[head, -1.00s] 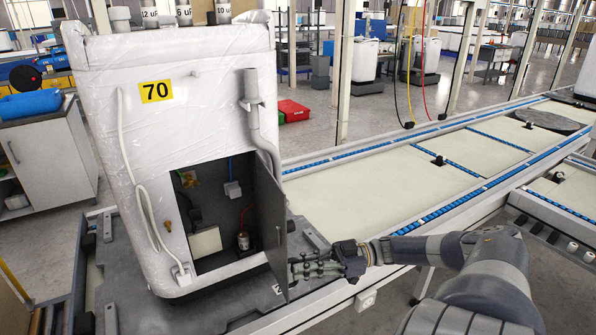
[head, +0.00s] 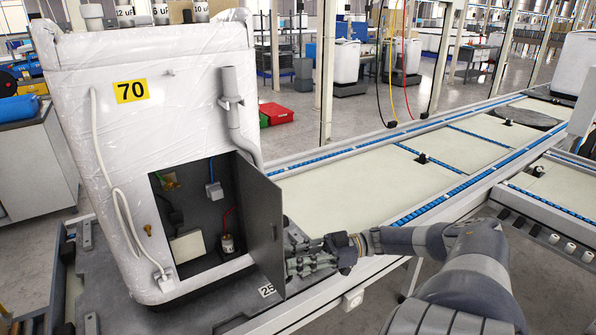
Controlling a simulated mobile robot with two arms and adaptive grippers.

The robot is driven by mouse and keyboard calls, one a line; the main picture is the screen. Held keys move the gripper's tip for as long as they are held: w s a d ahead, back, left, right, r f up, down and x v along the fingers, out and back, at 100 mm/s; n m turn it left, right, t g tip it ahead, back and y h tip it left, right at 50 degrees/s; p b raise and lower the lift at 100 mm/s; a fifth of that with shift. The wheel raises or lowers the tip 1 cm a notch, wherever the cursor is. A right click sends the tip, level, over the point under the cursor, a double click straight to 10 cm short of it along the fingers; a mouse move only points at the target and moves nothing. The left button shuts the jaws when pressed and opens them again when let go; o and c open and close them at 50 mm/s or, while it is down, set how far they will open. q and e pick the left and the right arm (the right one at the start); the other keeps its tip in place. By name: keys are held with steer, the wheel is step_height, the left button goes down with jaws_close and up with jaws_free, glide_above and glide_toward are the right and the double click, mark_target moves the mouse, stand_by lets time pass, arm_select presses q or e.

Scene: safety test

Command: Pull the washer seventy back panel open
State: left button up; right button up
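The washer (head: 150,125) is wrapped in clear film and has a yellow label 70 (head: 131,91). It stands upright on a grey pallet at the left. Its dark grey back panel (head: 258,225) is hinged on the right and swung open, showing wires and parts in the cavity (head: 203,217). My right gripper (head: 300,262) is at the outer side of the panel, near its free edge. Its fingers look spread, with no thing seen between them; I cannot tell if they touch the panel. My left gripper is not in view.
A conveyor (head: 350,200) with blue roller edges runs from the washer to the back right. A grey pallet (head: 115,290) lies under the washer. A red box (head: 276,113) is on the floor behind.

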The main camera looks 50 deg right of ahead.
steer(key=shift+w, duration=0.25)
steer(key=shift+a, duration=0.1)
steer(key=shift+s, duration=0.2)
steer(key=shift+f, duration=0.1)
steer(key=shift+s+d, duration=0.25)
steer(key=v, duration=1.1)
steer(key=shift+d, duration=0.2)
steer(key=shift+s, duration=0.1)
